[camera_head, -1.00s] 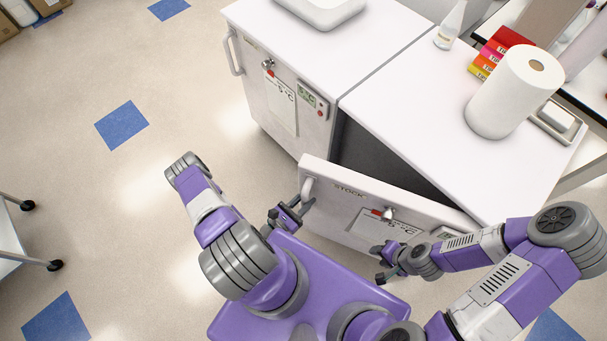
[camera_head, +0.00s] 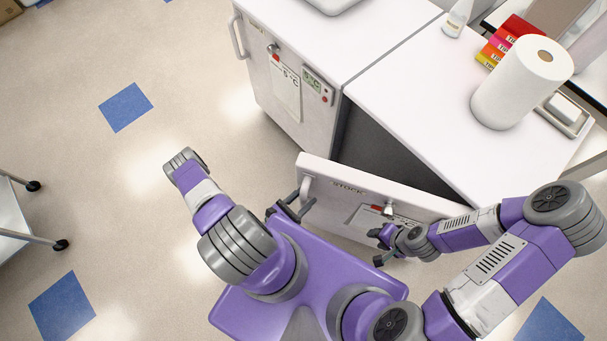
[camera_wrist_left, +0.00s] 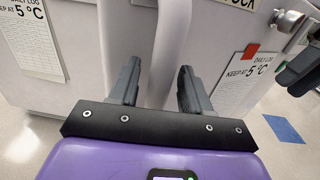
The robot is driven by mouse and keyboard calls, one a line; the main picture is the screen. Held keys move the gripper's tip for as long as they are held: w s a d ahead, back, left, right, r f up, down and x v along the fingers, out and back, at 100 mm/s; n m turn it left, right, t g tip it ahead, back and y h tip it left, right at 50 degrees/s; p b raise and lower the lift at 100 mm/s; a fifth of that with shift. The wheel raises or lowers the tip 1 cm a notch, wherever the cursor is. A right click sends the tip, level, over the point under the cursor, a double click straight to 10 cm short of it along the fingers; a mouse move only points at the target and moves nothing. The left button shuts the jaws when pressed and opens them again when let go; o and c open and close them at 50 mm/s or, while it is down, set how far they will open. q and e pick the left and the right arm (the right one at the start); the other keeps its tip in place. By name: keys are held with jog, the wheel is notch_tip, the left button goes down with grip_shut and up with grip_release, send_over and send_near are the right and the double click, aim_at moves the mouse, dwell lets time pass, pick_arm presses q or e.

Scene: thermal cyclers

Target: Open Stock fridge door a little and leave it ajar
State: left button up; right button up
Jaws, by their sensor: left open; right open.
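The Stock fridge door (camera_head: 340,183) stands ajar, swung out at its left side, with a dark gap behind it. Its white handle (camera_head: 306,190) is near the door's left edge. My left gripper (camera_head: 296,210) is open at this handle. In the left wrist view, the handle (camera_wrist_left: 172,45) runs down between the two open fingers, and I cannot tell if either touches it. My right gripper (camera_head: 377,246) is open and empty in front of the door, below the lock and the paper log (camera_head: 372,217). The right arm hides the door's lower right part.
A second fridge (camera_head: 290,88), shut, stands left of the Stock fridge. A paper roll (camera_head: 520,82), a bottle (camera_head: 457,18) and coloured boxes (camera_head: 508,40) stand on or near the white tops. A cart (camera_head: 12,222) is at the far left. Floor between is clear.

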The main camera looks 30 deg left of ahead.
pick_arm(q)
jog(key=v, duration=0.7)
jog(key=shift+s+p, duration=0.25)
jog(key=shift+p, duration=0.05)
